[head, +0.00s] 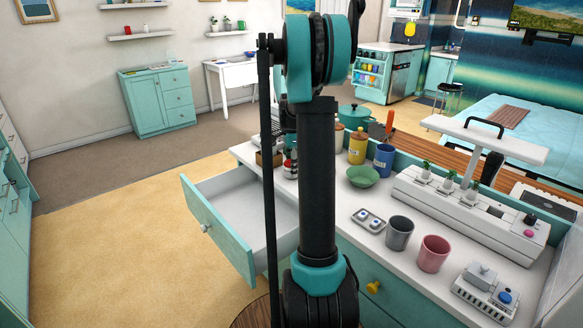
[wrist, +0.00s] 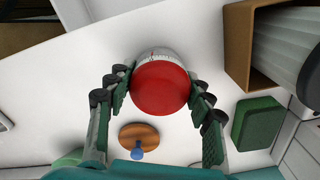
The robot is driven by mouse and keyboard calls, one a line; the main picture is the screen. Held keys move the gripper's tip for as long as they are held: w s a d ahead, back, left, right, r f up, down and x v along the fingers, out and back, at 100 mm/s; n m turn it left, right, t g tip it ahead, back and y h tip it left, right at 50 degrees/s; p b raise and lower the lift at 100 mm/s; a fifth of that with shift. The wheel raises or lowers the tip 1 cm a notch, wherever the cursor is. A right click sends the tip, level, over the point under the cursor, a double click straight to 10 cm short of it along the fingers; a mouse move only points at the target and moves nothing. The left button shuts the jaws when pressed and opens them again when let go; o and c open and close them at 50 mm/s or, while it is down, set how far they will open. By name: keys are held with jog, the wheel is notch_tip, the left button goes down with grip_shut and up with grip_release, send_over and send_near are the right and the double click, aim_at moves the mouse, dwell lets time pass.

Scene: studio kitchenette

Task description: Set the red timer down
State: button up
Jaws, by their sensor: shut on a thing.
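The red timer (wrist: 160,88) shows in the wrist view, with a round red body and a white dial band at its far side. My gripper (wrist: 160,93) is shut on it, with one dark-padded finger against each side. A white surface (wrist: 70,85) lies below the timer. I cannot tell whether the timer touches this surface or hangs just above it. In the head view my own arm hides the gripper, and I cannot make out the timer for sure.
In the wrist view, a brown box (wrist: 237,45) stands right, a green block (wrist: 256,123) lower right, and a round wooden piece (wrist: 139,135) with a blue knob lies below. In the head view, an open drawer (head: 240,215) juts left from the crowded white counter.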

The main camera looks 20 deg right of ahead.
jog(key=o, duration=1.3)
jog(key=shift+f, duration=0.1)
notch_tip(320, 180, up, 12)
jog(key=shift+r, duration=0.15)
